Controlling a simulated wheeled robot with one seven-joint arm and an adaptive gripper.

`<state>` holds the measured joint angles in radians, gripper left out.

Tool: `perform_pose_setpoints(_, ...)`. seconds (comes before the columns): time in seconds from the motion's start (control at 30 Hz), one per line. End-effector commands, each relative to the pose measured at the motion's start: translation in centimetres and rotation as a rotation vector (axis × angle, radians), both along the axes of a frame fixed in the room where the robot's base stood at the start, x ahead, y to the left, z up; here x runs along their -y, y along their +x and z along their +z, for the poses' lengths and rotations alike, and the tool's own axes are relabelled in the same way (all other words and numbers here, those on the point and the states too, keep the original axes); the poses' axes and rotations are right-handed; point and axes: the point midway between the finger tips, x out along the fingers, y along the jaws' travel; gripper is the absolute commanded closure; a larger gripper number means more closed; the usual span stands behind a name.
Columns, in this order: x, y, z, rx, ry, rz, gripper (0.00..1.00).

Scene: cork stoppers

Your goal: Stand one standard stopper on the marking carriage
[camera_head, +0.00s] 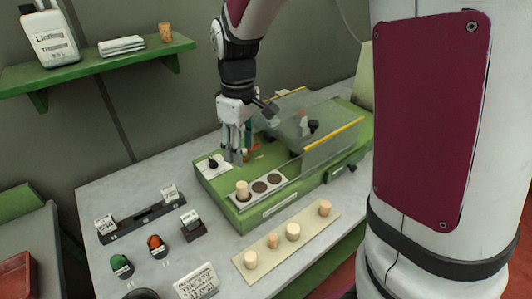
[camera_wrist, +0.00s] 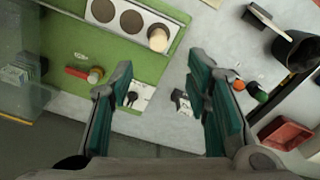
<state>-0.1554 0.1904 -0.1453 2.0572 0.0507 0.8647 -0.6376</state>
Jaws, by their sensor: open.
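The marking carriage (camera_head: 283,177) is a pale strip with round dark seats on the green machine. It also shows at the top of the wrist view (camera_wrist: 118,9). A cork stopper (camera_head: 242,190) stands upright at its left end, also seen in the wrist view (camera_wrist: 158,39); the other two seats are bare. Several more corks stand on a cream board in front, among them a wide one (camera_head: 293,232), a narrower one (camera_head: 273,240), and one at each end (camera_head: 250,259) (camera_head: 324,208). My gripper (camera_head: 238,154) is open and empty, pointing down behind the carriage's left end, apart from the stoppers.
A clear guard (camera_head: 330,146) covers the machine's right part. A white plate with a black knob (camera_head: 213,163) is at its left. A dark rack (camera_head: 140,219) and green and orange-red items (camera_head: 155,243) lie on the left table. A shelf (camera_head: 100,63) holds a bottle.

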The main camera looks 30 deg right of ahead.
Motion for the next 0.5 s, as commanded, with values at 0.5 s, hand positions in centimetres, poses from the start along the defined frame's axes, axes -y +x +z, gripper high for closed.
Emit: perform_pose_setpoints(0.5, 1.0, -12.7, 11.3, 0.292, 0.098, -0.398, 0.56)
